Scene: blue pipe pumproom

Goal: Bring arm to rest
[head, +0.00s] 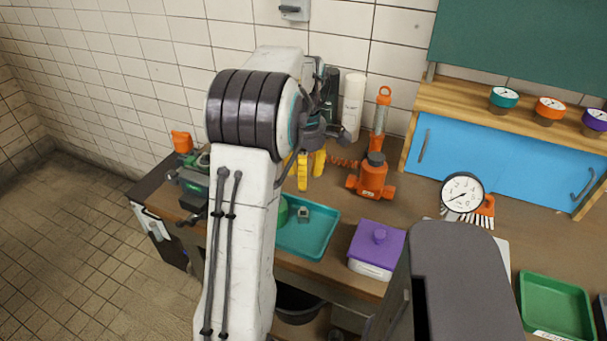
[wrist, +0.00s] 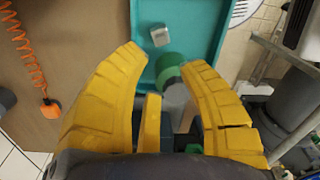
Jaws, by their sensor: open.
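My arm is raised in front of the workbench (head: 330,262), with its elbow high near the tiled wall. My gripper shows in the head view as yellow fingers (head: 310,167), partly hidden behind my arm. In the wrist view my gripper (wrist: 163,62) is open, its yellow fingers spread wide with nothing held between them. Beyond the fingers is a teal tray (wrist: 205,12), which is also in the head view (head: 322,243). A small metal block (wrist: 160,36) and a green-topped grey object (wrist: 168,72) show there.
An orange bottle jack (head: 372,178) and a white cylinder (head: 353,105) stand behind the tray. A purple-lidded box (head: 376,246), a dial gauge (head: 462,192) and a green tray (head: 556,306) are to the right. A vise (head: 193,182) is left of my arm. Open floor (head: 80,240) lies left.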

